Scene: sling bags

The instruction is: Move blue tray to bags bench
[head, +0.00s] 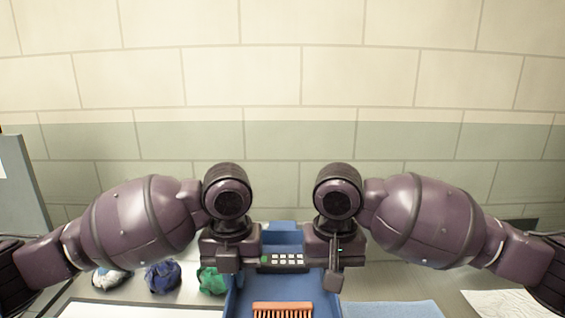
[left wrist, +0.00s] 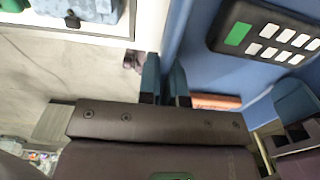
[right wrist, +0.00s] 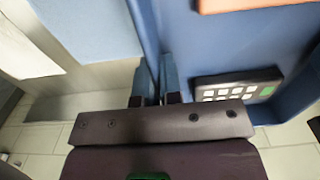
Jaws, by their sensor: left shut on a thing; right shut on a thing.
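The blue tray (head: 283,238) is in front of me between my two arms, its near part cut off by the head view's lower edge. It holds a dark keypad-like device (head: 284,262) and an orange brush (head: 283,309). My left gripper (left wrist: 165,87) is shut on one side wall of the tray (left wrist: 195,55). My right gripper (right wrist: 156,82) is shut on the opposite side wall of the tray (right wrist: 188,50). My wrists hide parts of both walls in the head view. I cannot tell whether the tray touches the surface below.
A light bench top (head: 140,290) lies below, with crumpled white (head: 112,277), blue (head: 162,276) and green (head: 212,281) items left of the tray. A blue sheet (head: 392,309) and a white crumpled sheet (head: 503,302) lie right. A block wall (head: 280,140) stands behind; a grey panel (head: 22,185) stands left.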

